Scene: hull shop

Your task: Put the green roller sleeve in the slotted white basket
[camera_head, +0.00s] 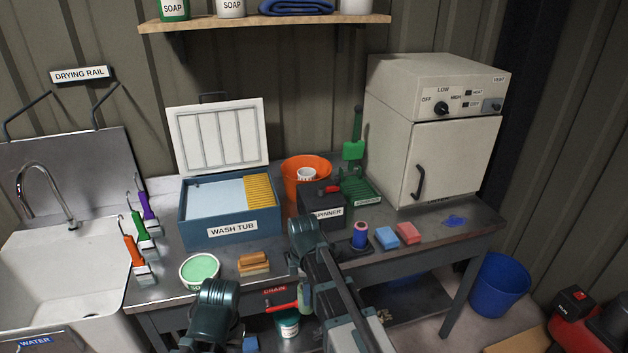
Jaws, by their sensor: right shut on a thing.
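The green roller sleeve (305,299) shows as a small pale green cylinder just left of my right forearm, below the table's front edge. My right gripper (306,284) is shut on it; my own arm mostly hides the fingers. My left arm comes in at the bottom, left of centre, and its gripper (214,327) points down with the fingertips not clear.
The blue wash tub (230,233), spinner (323,207), orange bucket (304,166) and grey oven (440,130) crowd the table's back. A sink (70,275) is left.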

